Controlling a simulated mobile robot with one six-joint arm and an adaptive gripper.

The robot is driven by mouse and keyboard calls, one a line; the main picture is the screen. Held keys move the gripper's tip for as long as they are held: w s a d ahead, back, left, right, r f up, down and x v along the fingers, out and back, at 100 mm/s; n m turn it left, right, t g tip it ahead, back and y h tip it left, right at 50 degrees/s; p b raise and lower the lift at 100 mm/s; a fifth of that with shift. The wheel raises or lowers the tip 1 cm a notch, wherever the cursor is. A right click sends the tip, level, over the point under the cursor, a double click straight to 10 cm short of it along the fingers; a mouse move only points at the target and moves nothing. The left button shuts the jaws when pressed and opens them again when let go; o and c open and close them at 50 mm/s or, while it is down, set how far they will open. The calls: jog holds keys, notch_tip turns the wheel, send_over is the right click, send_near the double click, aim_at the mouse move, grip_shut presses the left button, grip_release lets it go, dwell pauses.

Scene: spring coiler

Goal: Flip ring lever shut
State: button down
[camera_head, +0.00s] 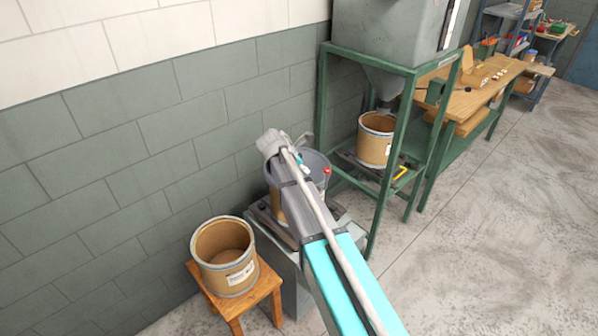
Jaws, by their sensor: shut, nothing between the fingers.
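A drum with a grey rim (318,160) stands on a low grey stand at the centre, largely hidden behind my arm. A small red part (327,170) shows at the right side of its rim; it may be the end of the ring lever, but the lever's shape and position cannot be made out. My gripper (304,139) is above the far side of the drum, small and partly hidden by my arm's end. It is shut and empty. I cannot tell whether it touches the ring.
An open fibre drum (224,252) sits on a wooden stool (272,286) at the left front. Another drum (376,138) stands under a hopper in a green frame (412,135) at the right. The block wall is close behind. Floor at the right is clear.

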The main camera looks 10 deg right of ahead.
aim_at(326, 179)
jog(key=w+d+f+b, duration=0.2)
jog(key=d+f, duration=0.1)
jog(key=d, duration=0.2)
jog(key=shift+w+d+f+b, duration=0.15)
jog(key=shift+w+d+b, duration=0.2)
